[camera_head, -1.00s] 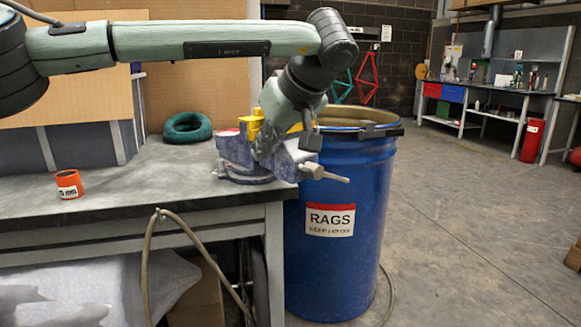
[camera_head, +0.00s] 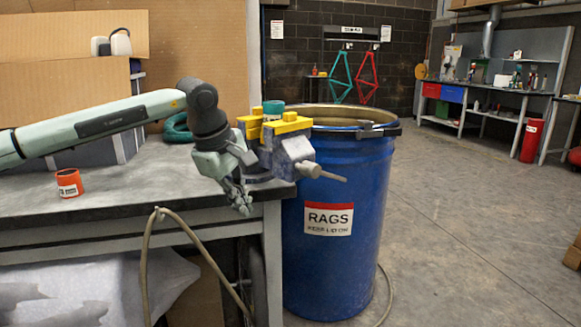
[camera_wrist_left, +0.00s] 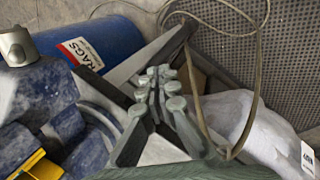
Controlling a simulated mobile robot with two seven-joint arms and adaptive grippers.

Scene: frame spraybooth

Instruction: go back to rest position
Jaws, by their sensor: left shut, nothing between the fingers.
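My left gripper (camera_head: 241,201) hangs in front of the bench's right end, fingers pointing down, just left of the vise. In the left wrist view its fingers (camera_wrist_left: 160,84) are together with nothing between them. The blue-grey vise (camera_head: 284,152) with yellow jaw covers (camera_head: 287,125) sits on the bench corner. A teal ring-shaped piece (camera_head: 273,108) shows at the vise's jaws. My right gripper is in neither view.
A blue rags drum (camera_head: 340,255) stands right of the bench. A hose (camera_head: 149,260) hangs in front.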

